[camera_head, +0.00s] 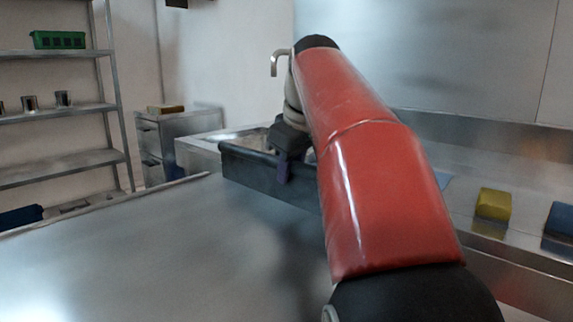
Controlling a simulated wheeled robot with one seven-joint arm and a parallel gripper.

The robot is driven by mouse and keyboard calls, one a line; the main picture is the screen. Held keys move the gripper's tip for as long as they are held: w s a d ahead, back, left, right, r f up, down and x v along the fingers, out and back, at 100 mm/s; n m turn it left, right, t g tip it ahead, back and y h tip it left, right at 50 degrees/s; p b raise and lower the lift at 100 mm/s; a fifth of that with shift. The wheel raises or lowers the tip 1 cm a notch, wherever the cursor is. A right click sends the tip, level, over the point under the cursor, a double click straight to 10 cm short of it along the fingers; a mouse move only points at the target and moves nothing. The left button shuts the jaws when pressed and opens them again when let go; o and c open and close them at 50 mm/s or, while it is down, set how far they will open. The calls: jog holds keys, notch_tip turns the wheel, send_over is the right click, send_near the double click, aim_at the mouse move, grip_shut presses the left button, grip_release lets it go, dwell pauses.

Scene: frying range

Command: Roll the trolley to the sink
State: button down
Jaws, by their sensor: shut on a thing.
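The trolley (245,179) shows as a dark grey panel with a rail along its top, beyond the near steel surface. My gripper (285,170) is shut on the trolley's top rail. My red arm hides the trolley's right part, and the near surface hides its lower part and wheels. A steel basin unit (190,158), which looks like the sink, stands just behind and left of the trolley. I cannot tell whether the two touch. A grey curved spout (275,62) shows above, beside my arm.
A broad steel worktop (130,250) fills the near left. A steel drawer cabinet (155,145) and shelves (60,110) with a green crate (57,39) stand at the back left. A yellow block (493,205) and a blue block (560,220) lie on the right counter.

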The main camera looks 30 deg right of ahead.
jog(key=shift+d+r, duration=0.1)
jog(key=shift+d, duration=0.1)
jog(key=c, duration=1.2)
grip_release()
jog(key=v, duration=0.7)
jog(key=shift+w+d, duration=0.1)
jog(key=shift+s+r, duration=0.2)
jog(key=shift+r, duration=0.15)
